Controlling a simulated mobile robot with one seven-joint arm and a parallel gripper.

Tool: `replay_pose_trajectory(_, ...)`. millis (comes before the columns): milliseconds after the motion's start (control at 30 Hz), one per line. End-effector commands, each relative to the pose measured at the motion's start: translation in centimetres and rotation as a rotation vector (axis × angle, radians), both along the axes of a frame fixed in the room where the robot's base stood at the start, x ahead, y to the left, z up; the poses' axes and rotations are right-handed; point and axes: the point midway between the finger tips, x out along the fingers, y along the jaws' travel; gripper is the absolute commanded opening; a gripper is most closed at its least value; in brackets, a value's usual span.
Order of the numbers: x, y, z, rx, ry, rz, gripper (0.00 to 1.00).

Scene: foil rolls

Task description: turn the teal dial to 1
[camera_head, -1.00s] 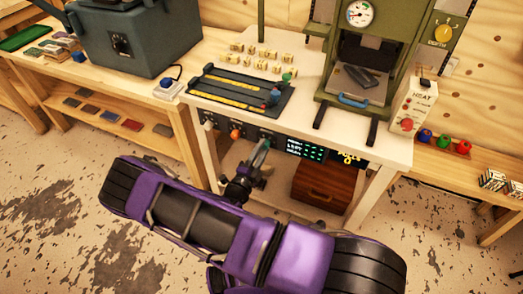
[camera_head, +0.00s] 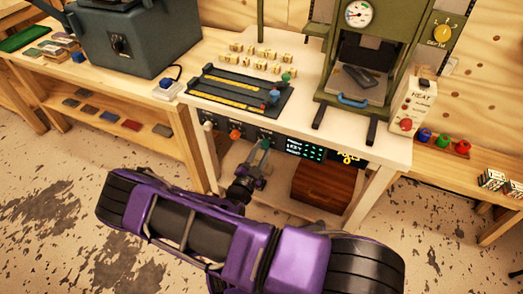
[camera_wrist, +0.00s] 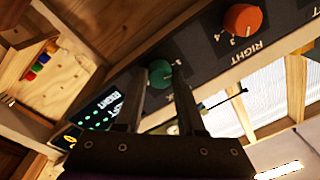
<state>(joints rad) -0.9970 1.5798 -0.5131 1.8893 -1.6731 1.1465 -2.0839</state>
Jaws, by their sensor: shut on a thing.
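The teal dial (camera_wrist: 160,74) sits on the dark front panel under the white bench, with its label partly hidden by my fingers. In the wrist view my gripper (camera_wrist: 168,85) has one finger on each side of this dial and is shut on it. In the head view my gripper (camera_head: 259,160) reaches up to the panel from below, and the dial is mostly covered. The number at the dial's pointer is too small to read. The orange dial (camera_head: 236,134), marked RIGHT in the wrist view (camera_wrist: 242,18), is beside it.
A lit display (camera_head: 305,149) is on the panel to the right of the teal dial. A pale dial (camera_head: 208,125) is at the panel's left end. A brown drawer box (camera_head: 326,186) stands on the shelf below. The green press (camera_head: 385,45) stands on the bench top.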

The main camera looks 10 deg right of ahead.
Motion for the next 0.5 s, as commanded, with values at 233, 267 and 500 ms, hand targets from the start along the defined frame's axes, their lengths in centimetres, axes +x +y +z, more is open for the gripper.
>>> replay_pose_trajectory(233,-0.06,-0.04,-0.01,-0.004,0.003,0.000,0.00)
replay_pose_trajectory(267,-0.06,-0.04,-0.01,-0.004,0.003,0.000,0.00)
replay_pose_trajectory(500,-0.04,-0.03,-0.01,-0.003,0.002,0.000,0.67)
